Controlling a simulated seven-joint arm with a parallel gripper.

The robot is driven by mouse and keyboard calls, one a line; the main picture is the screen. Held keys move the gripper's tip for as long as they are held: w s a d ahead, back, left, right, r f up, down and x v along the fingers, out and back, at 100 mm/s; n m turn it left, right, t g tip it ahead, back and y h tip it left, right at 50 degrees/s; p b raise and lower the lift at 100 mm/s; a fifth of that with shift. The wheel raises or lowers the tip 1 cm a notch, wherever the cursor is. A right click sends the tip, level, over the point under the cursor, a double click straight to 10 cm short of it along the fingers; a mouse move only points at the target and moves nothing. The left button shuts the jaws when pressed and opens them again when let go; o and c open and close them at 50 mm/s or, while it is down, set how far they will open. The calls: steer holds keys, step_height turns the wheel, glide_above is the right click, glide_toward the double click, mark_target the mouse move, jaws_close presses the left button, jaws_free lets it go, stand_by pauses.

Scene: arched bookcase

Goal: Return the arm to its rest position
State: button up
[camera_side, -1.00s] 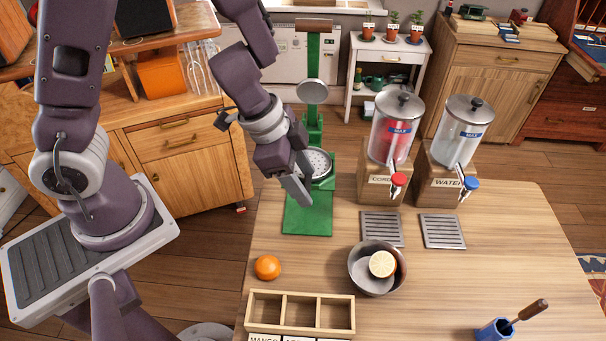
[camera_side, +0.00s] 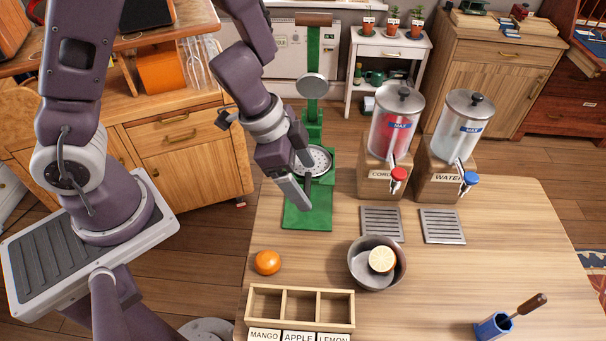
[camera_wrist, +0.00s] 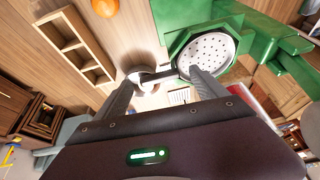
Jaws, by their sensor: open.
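My gripper (camera_side: 299,180) is open and empty. In the side view it hangs tilted in front of the green press (camera_side: 307,211), above its base and partly over the perforated cup. In the wrist view the two fingers of my gripper (camera_wrist: 162,92) stand apart with nothing held between them. The press's round perforated plate (camera_wrist: 206,55) shows just beyond the right finger; I cannot tell whether they touch.
An orange (camera_side: 267,262) lies left of a metal bowl (camera_side: 360,280) holding a cut lemon half (camera_side: 382,260). A three-part wooden tray (camera_side: 250,311) is at the front. Red (camera_side: 392,140) and clear (camera_side: 455,140) dispensers stand right of the press. The table's right side is mostly clear.

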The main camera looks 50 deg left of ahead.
steer(key=shift+w+r+n, duration=0.25)
steer(key=shift+r+n, duration=0.05)
steer(key=shift+r, duration=0.1)
steer(key=shift+n+t+y, duration=0.5)
steer(key=shift+n+t, duration=0.4)
steer(key=r, duration=0.1)
steer(key=w+a+r, duration=0.1)
steer(key=r, duration=0.2)
steer(key=shift+w+a, duration=0.3)
steer(key=shift+w, duration=0.05)
steer(key=s+a+r+n+t+y, duration=0.1)
steer(key=s+a+r+n+y, duration=0.25)
steer(key=a+r, duration=0.6)
steer(key=s+d+r+n+h, duration=0.1)
steer(key=s+r, duration=0.2)
steer(key=s, duration=0.3)
steer(key=s+d+r+n, duration=0.2)
steer(key=s+r, duration=0.1)
steer(key=s, duration=0.4)
steer(key=shift+s+d+g+h, duration=0.25)
steer(key=shift+g+h, duration=0.1)
steer(key=shift+g, duration=0.05)
steer(key=shift+r, duration=0.1)
